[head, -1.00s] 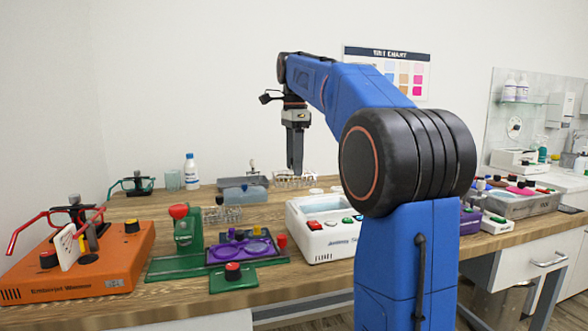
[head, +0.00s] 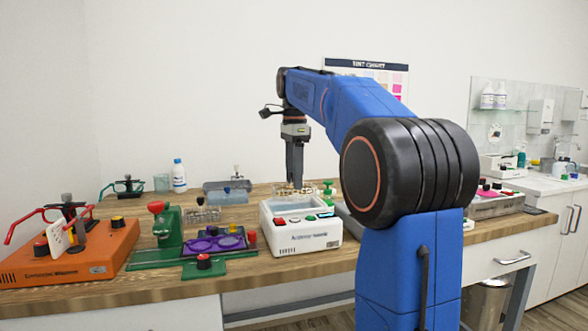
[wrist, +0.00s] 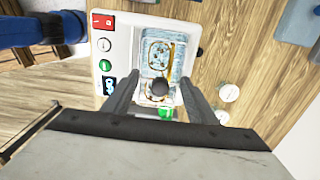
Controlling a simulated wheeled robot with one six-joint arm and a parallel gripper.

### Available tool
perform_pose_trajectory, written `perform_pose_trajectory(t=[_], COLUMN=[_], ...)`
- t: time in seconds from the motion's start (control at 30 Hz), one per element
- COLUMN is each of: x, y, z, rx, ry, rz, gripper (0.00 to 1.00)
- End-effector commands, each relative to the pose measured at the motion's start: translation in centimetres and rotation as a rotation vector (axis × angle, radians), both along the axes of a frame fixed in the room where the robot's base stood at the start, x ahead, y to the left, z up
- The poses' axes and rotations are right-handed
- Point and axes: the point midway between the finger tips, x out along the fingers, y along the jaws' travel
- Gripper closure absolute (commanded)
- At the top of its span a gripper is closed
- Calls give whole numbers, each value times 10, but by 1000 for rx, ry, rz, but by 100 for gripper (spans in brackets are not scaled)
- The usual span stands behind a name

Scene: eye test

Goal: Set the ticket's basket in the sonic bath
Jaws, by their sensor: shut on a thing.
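My gripper (head: 295,182) points straight down over the white sonic bath (head: 300,240). Its fingers (wrist: 160,88) are shut on the dark knob of a wire basket (head: 284,190). In the wrist view the basket, with a brown spectacle frame in it, lies over the bath's blue tank. I cannot tell whether the basket is above the water or in it. In the wrist view the bath's white housing (wrist: 122,45) carries red and green buttons. Another wire basket (head: 202,215) stands on the bench to the left. I cannot make out a ticket.
A grey-blue tray (head: 228,194) stands behind the bath. A green stand (head: 168,232) and purple holder (head: 213,243) are to its left, an orange frame warmer (head: 75,258) farther left. White discs (wrist: 228,93) lie on the wood beside the bath.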

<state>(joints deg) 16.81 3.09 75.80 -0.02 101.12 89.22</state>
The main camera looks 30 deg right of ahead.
Motion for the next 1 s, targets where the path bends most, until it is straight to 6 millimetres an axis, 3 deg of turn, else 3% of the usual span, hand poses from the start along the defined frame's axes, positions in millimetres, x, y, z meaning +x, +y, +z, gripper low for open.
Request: perform_pose_trajectory(t=[1.0], x=[0], y=[0], z=[-78], rx=[3], ry=[10], rz=[0], gripper=[84])
